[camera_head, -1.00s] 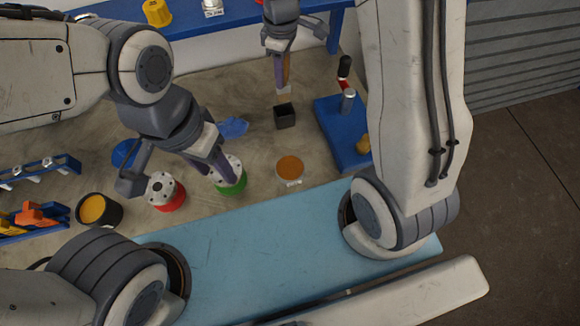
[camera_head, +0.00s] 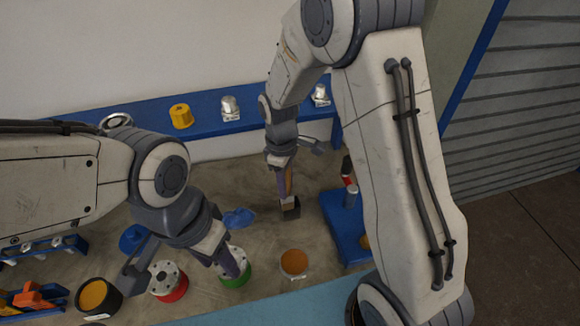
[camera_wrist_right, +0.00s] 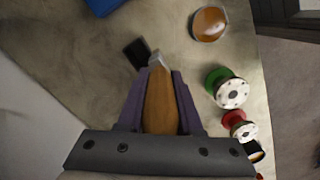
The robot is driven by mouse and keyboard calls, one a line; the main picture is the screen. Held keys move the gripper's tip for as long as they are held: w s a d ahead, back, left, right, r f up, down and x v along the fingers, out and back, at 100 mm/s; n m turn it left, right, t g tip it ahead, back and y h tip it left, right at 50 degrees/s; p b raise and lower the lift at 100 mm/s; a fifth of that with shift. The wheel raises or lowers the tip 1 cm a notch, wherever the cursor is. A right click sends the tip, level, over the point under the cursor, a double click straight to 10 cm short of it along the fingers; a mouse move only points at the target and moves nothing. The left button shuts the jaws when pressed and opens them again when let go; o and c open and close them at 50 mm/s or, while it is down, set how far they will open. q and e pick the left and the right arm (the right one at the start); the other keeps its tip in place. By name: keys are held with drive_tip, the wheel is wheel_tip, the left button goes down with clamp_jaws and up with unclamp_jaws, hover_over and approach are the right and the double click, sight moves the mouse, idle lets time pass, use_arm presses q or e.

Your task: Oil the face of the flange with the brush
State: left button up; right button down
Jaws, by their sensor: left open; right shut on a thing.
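My right gripper (camera_wrist_right: 160,90) is shut on the wooden handle of the brush (camera_wrist_right: 161,104). In the head view the brush (camera_head: 288,184) points down at a small dark square holder (camera_head: 291,210). In the right wrist view its pale tip overlaps the edge of the dark holder (camera_wrist_right: 137,53); I cannot tell whether it is inside. A green vessel with a white, bolt-holed flange (camera_head: 238,268) and a red one (camera_head: 167,279) stand on the bench. My left gripper (camera_head: 228,264) is open at the green vessel, its fingers covering part of the flange; contact is unclear.
A round dish with orange-brown contents (camera_head: 294,263) stands right of the green vessel. A black pot with yellow-orange contents (camera_head: 97,298) is at left. A blue cloth-like piece (camera_head: 239,218) lies behind. A blue stand (camera_head: 342,230) is at right, a blue shelf (camera_head: 150,127) behind.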

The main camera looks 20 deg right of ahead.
use_arm(q)
wheel_tip(320, 180, up, 9)
drive_tip(key=p, duration=0.7)
use_arm(e)
drive_tip(key=s+a+g+h, duration=0.1)
drive_tip(key=s+a+g, duration=0.15)
drive_tip(key=s, duration=0.75)
use_arm(q)
wheel_tip(320, 180, down, 6)
drive_tip(key=b, duration=0.5)
drive_tip(key=shift+r+b, duration=0.1)
drive_tip(key=shift+b, duration=0.2)
use_arm(e)
wheel_tip(320, 180, down, 6)
drive_tip(key=shift+s+h, duration=0.25)
drive_tip(key=shift+h, duration=0.05)
use_arm(q)
drive_tip(key=shift+f+b, duration=0.3)
use_arm(e)
drive_tip(key=shift+f, duration=0.55)
drive_tip(key=shift+f, duration=0.1)
use_arm(q)
drive_tip(key=shift+r, duration=0.1)
wheel_tip(320, 180, up, 6)
drive_tip(key=p, duration=0.6)
drive_tip(key=shift+r, duration=0.15)
use_arm(e)
wheel_tip(320, 180, up, 7)
